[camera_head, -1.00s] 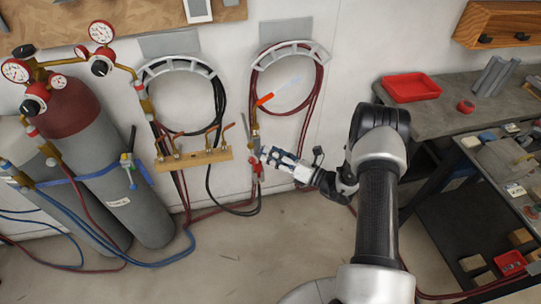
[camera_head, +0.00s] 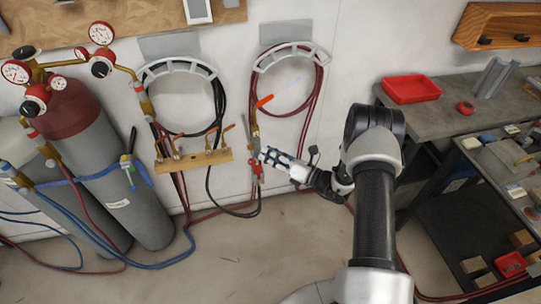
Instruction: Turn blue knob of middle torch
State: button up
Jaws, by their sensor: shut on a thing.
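A brass torch (camera_head: 254,137) hangs upright against the wall, below the right hose hanger. A red knob (camera_head: 257,167) shows at its lower end. My gripper (camera_head: 264,155) reaches in from the right and is shut at the torch's lower part, just above the red knob. Its fingers cover the spot they hold, so the blue knob is hidden there. An orange tip (camera_head: 264,101) with a faint pale streak shows above the torch, inside the hose loop.
A wooden rack (camera_head: 195,159) with several brass fittings is left of the torch. Gas cylinders (camera_head: 115,170) with gauges stand at the left. A workbench (camera_head: 440,115) with a red tray (camera_head: 411,89) is at the right. Hoses lie on the floor.

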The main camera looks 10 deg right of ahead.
grip_shut()
jog(key=m, duration=0.9)
jog(key=shift+f+m, duration=0.1)
jog(key=shift+m, duration=0.3)
dwell(0.5)
jog(key=o, duration=0.9)
grip_release()
